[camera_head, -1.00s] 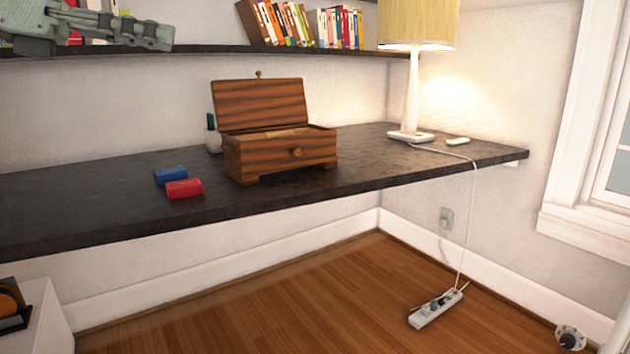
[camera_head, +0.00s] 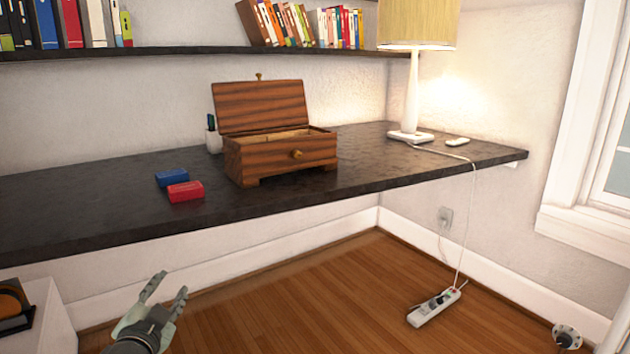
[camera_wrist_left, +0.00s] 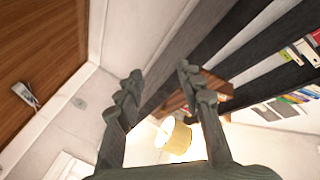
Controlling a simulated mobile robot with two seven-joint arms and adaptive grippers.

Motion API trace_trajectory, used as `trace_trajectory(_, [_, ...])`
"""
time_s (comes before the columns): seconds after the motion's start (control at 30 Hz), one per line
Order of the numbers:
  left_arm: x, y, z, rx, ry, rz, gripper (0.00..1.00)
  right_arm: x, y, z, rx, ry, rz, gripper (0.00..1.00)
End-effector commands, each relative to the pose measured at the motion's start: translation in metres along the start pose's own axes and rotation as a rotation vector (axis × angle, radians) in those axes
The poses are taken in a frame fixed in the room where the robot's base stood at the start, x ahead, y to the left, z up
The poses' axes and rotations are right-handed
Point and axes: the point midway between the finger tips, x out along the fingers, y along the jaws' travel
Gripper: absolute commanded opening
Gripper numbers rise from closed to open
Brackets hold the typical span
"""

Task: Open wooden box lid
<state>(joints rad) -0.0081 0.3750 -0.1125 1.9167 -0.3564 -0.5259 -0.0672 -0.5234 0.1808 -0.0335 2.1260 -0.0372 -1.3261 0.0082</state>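The wooden box (camera_head: 281,155) stands on the dark desk with its striped lid (camera_head: 262,106) raised and leaning back. My left gripper (camera_head: 168,284) is low at the left, in front of and below the desk edge, apart from the box. Its fingers are spread with nothing between them. In the left wrist view the two fingers (camera_wrist_left: 160,78) are also apart, with part of the brown box (camera_wrist_left: 185,100) beyond them. My right gripper is not clearly visible.
A blue block (camera_head: 171,177) and a red block (camera_head: 185,191) lie left of the box. A pen cup (camera_head: 213,140) stands behind it. A lamp (camera_head: 412,90) is at the right. A bookshelf (camera_head: 180,50) hangs above. The desk (camera_head: 90,205) is clear at the left.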

Motion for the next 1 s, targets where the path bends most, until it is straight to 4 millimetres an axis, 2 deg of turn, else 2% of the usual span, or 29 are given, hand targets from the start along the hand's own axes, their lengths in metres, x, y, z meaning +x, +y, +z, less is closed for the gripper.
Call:
trace_trajectory(0.03, [-0.015,0.025,0.031,-0.05,-0.097,0.05,0.37,0.001,0.0,0.0,0.0,-0.001,-0.002,0.4])
trace_trajectory(0.1, [-0.038,0.055,0.07,-0.113,-0.225,0.112,0.37,0.004,-0.001,0.001,0.0,-0.002,-0.003,0.4])
trace_trajectory(0.17, [-0.061,0.08,0.1,-0.16,-0.334,0.165,0.37,0.006,-0.001,0.001,0.0,-0.002,-0.004,0.4])
trace_trajectory(0.2, [-0.078,0.097,0.12,-0.19,-0.408,0.2,0.37,0.006,-0.001,0.002,0.0,-0.003,-0.004,0.4])
trace_trajectory(0.27, [-0.107,0.121,0.146,-0.234,-0.515,0.253,0.37,0.007,-0.001,0.002,0.0,-0.004,-0.005,0.4])
trace_trajectory(0.4, [-0.181,0.171,0.195,-0.318,-0.754,0.368,0.37,0.014,-0.002,0.005,0.0,-0.007,-0.007,0.4])
trace_trajectory(0.5, [-0.228,0.196,0.216,-0.361,-0.89,0.434,0.37,0.018,-0.003,0.006,-0.001,-0.012,-0.01,0.4])
trace_trajectory(0.63, [-0.27,0.215,0.23,-0.394,-1.004,0.49,0.37,0.021,-0.004,0.005,0.0,-0.011,-0.013,0.4])
trace_trajectory(0.77, [-0.287,0.221,0.234,-0.406,-1.05,0.511,0.37,0.021,-0.006,0.002,0.002,-0.002,-0.016,0.4])
trace_trajectory(0.83, [-0.289,0.222,0.235,-0.407,-1.056,0.514,0.37,0.022,-0.006,0.0,0.003,0.001,-0.017,0.34])
trace_trajectory(1.0, [-0.288,0.222,0.235,-0.406,-1.054,0.513,0.37,0.022,-0.007,-0.001,0.004,0.001,-0.018,0.34])
